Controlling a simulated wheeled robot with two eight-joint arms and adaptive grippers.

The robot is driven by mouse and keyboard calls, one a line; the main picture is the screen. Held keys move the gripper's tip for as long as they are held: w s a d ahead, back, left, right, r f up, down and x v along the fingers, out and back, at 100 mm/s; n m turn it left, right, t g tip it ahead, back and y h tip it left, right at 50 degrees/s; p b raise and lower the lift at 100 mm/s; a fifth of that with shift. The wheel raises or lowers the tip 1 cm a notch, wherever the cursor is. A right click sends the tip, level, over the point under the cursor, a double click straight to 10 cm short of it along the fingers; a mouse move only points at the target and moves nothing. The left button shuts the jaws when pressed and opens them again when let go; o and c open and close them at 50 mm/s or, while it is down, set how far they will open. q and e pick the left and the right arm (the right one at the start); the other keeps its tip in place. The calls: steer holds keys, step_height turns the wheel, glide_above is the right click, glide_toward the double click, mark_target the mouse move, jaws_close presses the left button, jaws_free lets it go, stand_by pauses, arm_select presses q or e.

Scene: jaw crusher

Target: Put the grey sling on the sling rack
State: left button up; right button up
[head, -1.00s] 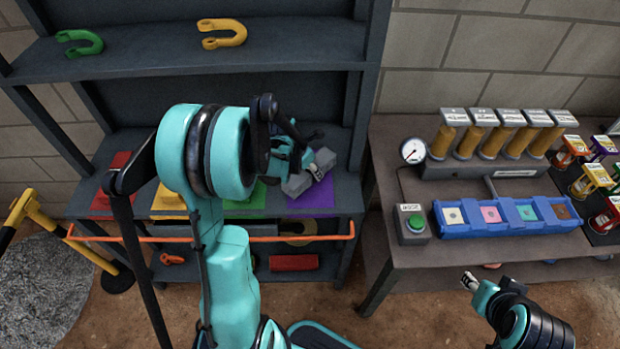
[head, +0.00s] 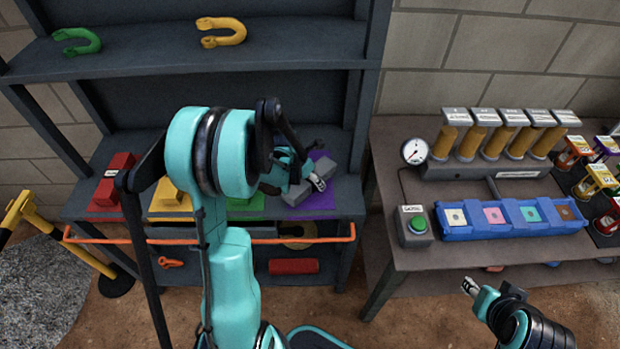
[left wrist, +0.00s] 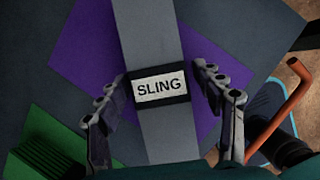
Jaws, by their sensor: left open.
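The grey sling (head: 345,188) lies flat on the purple square (head: 325,212) at the right end of the coloured shelf. In the left wrist view the sling (left wrist: 150,35) runs top to bottom, with its white SLING label in a black band. My left gripper (head: 305,180) is open over it. In the left wrist view its two fingers (left wrist: 154,82) stand on either side of the sling, apart from it. My right gripper (head: 470,286) is at the lower right, away from the sling; its jaws are too small to read. I cannot tell which part is the sling rack.
A red block (head: 113,182) and yellow and green squares share the shelf to the left. An orange rail (head: 125,241) runs along the front. Shackles (head: 222,31) sit on the shelf above. A bench with a blue tray (head: 480,224) stands right.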

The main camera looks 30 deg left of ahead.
arm_select(q)
steer(key=shift+r, duration=0.3)
steer(key=p+v, duration=0.4)
steer(key=v, duration=0.7)
steer(key=shift+s+r, duration=0.25)
steer(key=s+d+r+m+t, duration=0.1)
steer(key=s+d+r+m, duration=0.2)
steer(key=m, duration=0.8)
steer(key=s+d+r+m+t, duration=0.1)
steer(key=s+d+r+m, duration=0.2)
steer(key=s+d+m, duration=0.3)
steer(key=s+d+r+m+t+y, duration=0.1)
steer(key=s+d+r+m, duration=0.2)
steer(key=m, duration=1.3)
steer(key=shift+s+d, duration=1)
steer(key=shift+d, duration=1.05)
